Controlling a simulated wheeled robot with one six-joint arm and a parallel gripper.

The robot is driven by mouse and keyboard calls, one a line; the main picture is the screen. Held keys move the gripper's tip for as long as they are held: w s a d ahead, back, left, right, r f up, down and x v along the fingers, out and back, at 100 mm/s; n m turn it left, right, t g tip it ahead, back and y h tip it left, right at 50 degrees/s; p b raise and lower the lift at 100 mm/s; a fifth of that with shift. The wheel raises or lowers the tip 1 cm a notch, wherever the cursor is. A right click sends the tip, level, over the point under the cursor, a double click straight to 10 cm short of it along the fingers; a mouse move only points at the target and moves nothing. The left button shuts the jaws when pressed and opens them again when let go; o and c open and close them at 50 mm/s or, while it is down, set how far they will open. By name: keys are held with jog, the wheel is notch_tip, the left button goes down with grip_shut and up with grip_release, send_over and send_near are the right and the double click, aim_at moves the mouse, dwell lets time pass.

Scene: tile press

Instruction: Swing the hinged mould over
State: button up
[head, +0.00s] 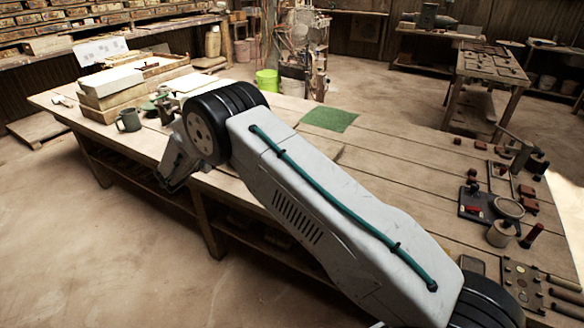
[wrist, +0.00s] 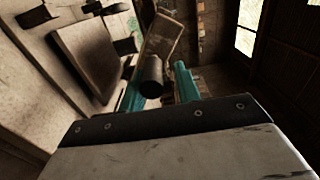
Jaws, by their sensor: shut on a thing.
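My gripper (wrist: 160,88) shows two teal fingers in the wrist view, shut on a dark round handle (wrist: 151,76) between them. A brown flat piece (wrist: 163,38) rises just beyond the handle and appears to be part of the hinged mould; the join is too dark to make out. A square slab (wrist: 95,50) lies left of the fingers. In the head view my gripper (head: 172,182) is at the table's near left edge, below the dark wrist joint. My arm hides the mould there, so its tilt cannot be told.
The long wooden table (head: 400,165) carries a stack of boards (head: 125,85) and a grey-green mug (head: 128,120) at left. A green mat (head: 330,119) lies beyond my arm. Small tools and a round pot (head: 501,233) crowd the right end. The table's middle right is clear.

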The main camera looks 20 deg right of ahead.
jog(key=w+a+f, duration=0.2)
jog(key=f, duration=0.1)
jog(key=shift+w+a+f, duration=0.25)
jog(key=shift+w, duration=0.15)
jog(key=shift+c, duration=1.4)
jog(key=shift+w+a+f, duration=0.15)
jog(key=shift+f, duration=0.75)
jog(key=shift+w+a+f, duration=0.2)
jog(key=shift+f, duration=0.7)
jog(key=shift+w+a+f, duration=0.15)
jog(key=shift+f, duration=0.75)
jog(key=o, duration=0.6)
jog(key=shift+o, duration=0.2)
jog(key=v, duration=0.7)
jog(key=shift+s+a, duration=0.25)
jog(key=shift+s, duration=0.05)
